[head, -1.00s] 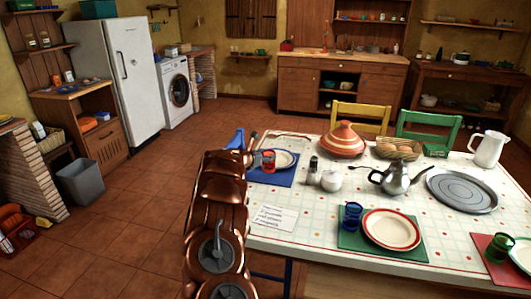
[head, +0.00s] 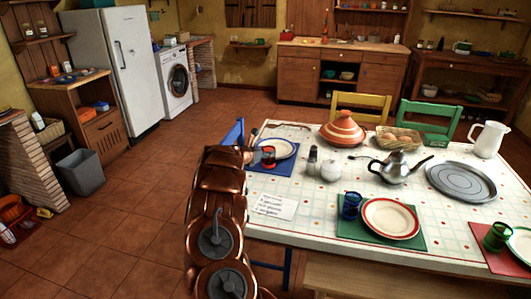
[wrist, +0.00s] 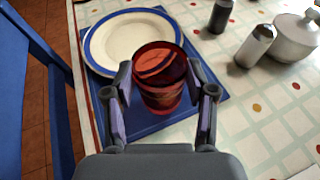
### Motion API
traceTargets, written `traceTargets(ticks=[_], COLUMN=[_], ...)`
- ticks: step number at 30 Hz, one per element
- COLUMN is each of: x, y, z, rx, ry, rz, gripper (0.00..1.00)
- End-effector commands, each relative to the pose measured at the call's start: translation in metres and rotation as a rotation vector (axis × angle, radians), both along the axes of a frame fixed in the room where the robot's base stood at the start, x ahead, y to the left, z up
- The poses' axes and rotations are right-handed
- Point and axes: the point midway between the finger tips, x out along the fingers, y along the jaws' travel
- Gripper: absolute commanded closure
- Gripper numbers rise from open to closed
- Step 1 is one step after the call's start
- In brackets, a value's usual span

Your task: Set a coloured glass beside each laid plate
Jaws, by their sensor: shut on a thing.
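The red glass (wrist: 160,92) is upright between the fingers of my gripper (wrist: 158,108), which is shut on it. In the wrist view it is over the blue mat, in front of the blue-rimmed plate (wrist: 108,38). I cannot tell whether its base touches the mat. In the head view, my gripper (head: 257,156) and the red glass (head: 268,157) are at the table's left end. A blue glass (head: 350,206) stands on the green mat, left of the red-rimmed plate (head: 391,218). A green glass (head: 497,237) stands by another plate (head: 522,243) on the red mat, cut by the frame.
A salt shaker (wrist: 255,45), a dark shaker (wrist: 219,15) and a white sugar pot (wrist: 293,38) stand right of the blue mat. A blue chair (wrist: 35,85) is close on the left. A tagine (head: 343,131), teapot (head: 397,168) and grey tray (head: 461,181) occupy the table.

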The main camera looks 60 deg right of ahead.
Motion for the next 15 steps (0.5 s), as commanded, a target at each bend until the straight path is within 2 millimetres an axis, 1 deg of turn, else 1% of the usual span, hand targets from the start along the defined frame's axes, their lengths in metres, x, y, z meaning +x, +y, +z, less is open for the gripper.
traceTargets(ticks=[15], x=[0.0004], y=[0.0002], z=[-0.0069], rx=[-0.001], ry=[0.000], rz=[0.001], gripper=[1.00])
